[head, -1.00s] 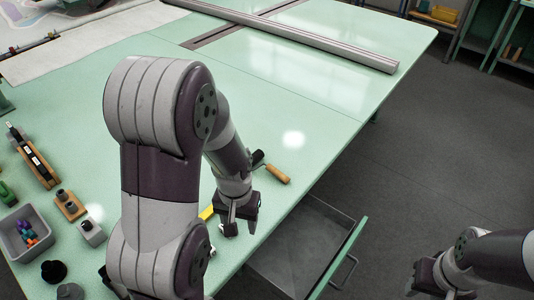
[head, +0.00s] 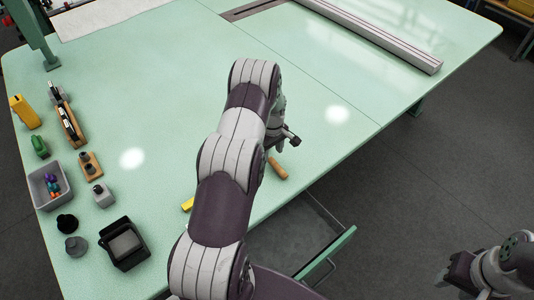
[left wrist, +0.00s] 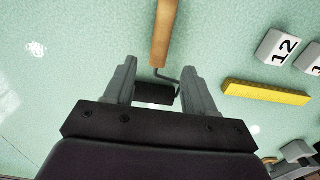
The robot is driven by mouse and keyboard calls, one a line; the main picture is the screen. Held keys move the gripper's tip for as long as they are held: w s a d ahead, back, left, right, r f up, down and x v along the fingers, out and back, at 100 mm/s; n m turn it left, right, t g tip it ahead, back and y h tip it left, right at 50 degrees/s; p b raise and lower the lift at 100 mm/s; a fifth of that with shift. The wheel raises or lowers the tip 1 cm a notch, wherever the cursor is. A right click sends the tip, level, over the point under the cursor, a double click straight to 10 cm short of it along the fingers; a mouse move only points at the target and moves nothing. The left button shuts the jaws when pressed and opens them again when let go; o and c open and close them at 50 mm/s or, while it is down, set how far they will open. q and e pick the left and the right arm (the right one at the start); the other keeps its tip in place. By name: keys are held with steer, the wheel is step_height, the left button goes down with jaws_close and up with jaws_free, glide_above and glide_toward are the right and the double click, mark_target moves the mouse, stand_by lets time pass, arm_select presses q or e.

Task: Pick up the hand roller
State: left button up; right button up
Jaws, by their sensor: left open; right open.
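The hand roller has a wooden handle (head: 278,168), which shows just below my left gripper (head: 284,139) in the head view. My arm and gripper hide its other end there. In the left wrist view the hand roller (left wrist: 164,36) lies on the green table, with its handle pointing up the picture. Its black roller (left wrist: 153,94) and thin metal frame appear between the spread fingers of my left gripper (left wrist: 157,74). That gripper is open and empty; its height above the roller is hard to tell. My right gripper (head: 458,272) is open, away from the table at lower right.
A yellow bar (head: 187,204) lies near the table's front edge; numbered blocks (left wrist: 278,47) show beside it in the wrist view. An open drawer (head: 300,238) juts out below the edge. A grey bin (head: 41,188) and several small tools stand left. The table's middle is clear.

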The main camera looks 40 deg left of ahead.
mark_target(271, 158)
arm_select(q)
steer(key=f, duration=0.1)
steer(key=f+p, duration=0.1)
steer(key=f, duration=0.1)
steer(key=f+p, duration=0.1)
steer(key=shift+a+f, duration=0.35)
steer(key=shift+w+f, duration=0.15)
steer(key=shift+f, duration=0.05)
steer(key=shift+w+d, duration=0.1)
steer(key=shift+c, duration=0.6)
jaws_close()
steer(key=shift+r, duration=0.15)
